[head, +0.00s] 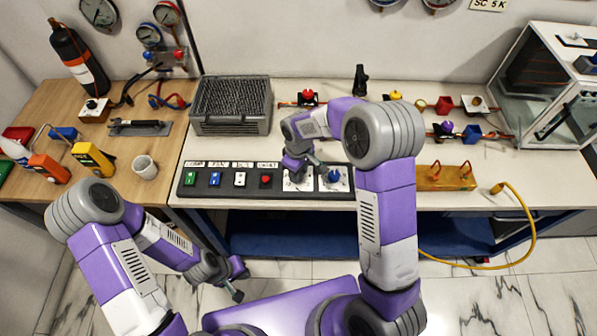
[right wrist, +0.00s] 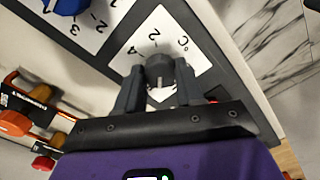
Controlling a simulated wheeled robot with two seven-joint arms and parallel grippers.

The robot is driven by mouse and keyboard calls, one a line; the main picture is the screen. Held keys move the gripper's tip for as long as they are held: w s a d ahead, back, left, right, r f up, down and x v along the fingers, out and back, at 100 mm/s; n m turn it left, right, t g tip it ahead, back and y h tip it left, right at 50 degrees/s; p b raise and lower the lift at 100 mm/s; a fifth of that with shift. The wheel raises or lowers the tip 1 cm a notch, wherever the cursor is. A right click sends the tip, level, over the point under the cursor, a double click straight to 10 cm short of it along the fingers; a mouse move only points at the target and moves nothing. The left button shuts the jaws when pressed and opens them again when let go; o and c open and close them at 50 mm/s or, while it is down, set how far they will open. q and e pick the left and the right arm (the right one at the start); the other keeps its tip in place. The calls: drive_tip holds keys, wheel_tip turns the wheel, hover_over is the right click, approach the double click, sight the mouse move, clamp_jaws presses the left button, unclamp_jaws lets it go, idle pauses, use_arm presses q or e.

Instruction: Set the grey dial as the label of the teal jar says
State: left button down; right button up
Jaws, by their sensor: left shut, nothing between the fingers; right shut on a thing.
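My right gripper (right wrist: 160,88) is shut on this dial, one finger on each side; a pale mark shows on the dial between the fingers. In the head view my right gripper (head: 297,173) is over the white plate on the black panel, and mostly hides the dial. My left gripper (head: 237,294) is shut and empty, low in front of the bench. I see no teal jar or its label.
A blue dial (head: 334,175) sits right beside the gripped one, and several coloured switches (head: 240,179) line the panel to the left. A wire basket (head: 230,105) stands behind. A wooden block with handles (head: 447,177) is to the right. A white cup (head: 145,167) stands left.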

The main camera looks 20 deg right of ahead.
drive_tip(key=m, duration=0.3)
drive_tip(key=shift+m, duration=0.4)
drive_tip(key=m, duration=0.2)
drive_tip(key=shift+m, duration=0.4)
drive_tip(key=m, duration=0.5)
drive_tip(key=shift+r+p, duration=0.1)
drive_tip(key=shift+p, duration=0.2)
drive_tip(key=m+p, duration=0.1)
drive_tip(key=m, duration=0.4)
drive_tip(key=shift+m+p, duration=0.4)
drive_tip(key=m+p, duration=0.2)
drive_tip(key=m, duration=0.4)
drive_tip(key=shift+p, duration=0.3)
drive_tip(key=o, duration=1)
drive_tip(key=shift+o, duration=0.2)
